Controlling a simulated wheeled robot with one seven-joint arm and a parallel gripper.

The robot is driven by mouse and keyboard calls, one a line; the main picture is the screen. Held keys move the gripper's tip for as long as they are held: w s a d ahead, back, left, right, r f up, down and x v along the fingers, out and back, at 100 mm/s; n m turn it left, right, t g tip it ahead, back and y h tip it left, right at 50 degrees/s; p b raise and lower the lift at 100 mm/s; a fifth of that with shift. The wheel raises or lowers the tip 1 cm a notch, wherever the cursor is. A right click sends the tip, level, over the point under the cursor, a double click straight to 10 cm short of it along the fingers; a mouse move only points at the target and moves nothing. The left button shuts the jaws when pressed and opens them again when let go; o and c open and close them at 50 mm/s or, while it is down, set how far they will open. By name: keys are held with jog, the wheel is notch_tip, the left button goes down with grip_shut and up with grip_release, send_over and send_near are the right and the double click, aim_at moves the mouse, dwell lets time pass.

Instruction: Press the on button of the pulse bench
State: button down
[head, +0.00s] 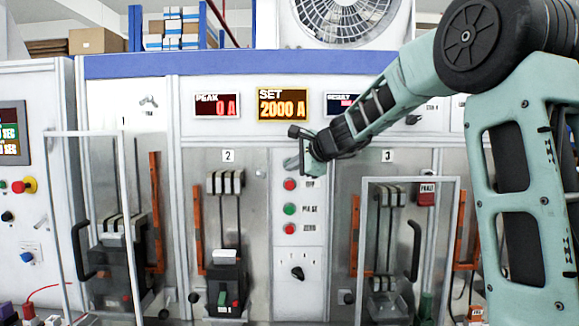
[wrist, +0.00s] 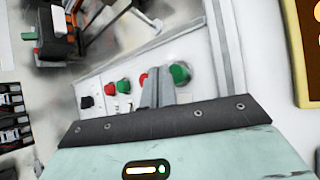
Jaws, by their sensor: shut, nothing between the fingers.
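The pulse bench's button column (head: 290,254) is on the narrow panel between bays 2 and 3. In the head view it shows a red button marked OFF (head: 290,184), a green pulse button (head: 290,209) and a lower red button (head: 290,229). My gripper (head: 290,163) is shut and empty, in front of the column's top, above the OFF button. It hides that spot. In the wrist view a green top button (wrist: 180,72), apparently the on button, sits just right of my shut fingertips (wrist: 157,74). I cannot tell whether they touch anything.
The SET display (head: 283,104) reads 2000 A and the PEAK display (head: 216,106) reads 0 A. A black rotary knob (head: 298,273) is low on the column. Bay 2 holds a breaker (head: 226,282). An open-looking door frame (head: 408,181) stands at bay 3.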

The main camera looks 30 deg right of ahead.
jog(key=shift+w, duration=0.1)
jog(key=shift+w+d, duration=0.25)
jog(key=shift+w+d, duration=0.25)
jog(key=shift+w, duration=0.2)
dwell(0.9)
jog(key=shift+s, duration=0.1)
jog(key=shift+s+a+b, duration=0.45)
jog(key=shift+s+a, duration=0.05)
jog(key=shift+s, duration=0.2)
jog(key=shift+s+a+b, duration=0.4)
jog(key=shift+s+a, duration=0.3)
jog(key=shift+s, duration=0.35)
jog(key=shift+s+a+b, duration=0.35)
jog(key=shift+s+a, duration=0.35)
jog(key=shift+s, duration=0.3)
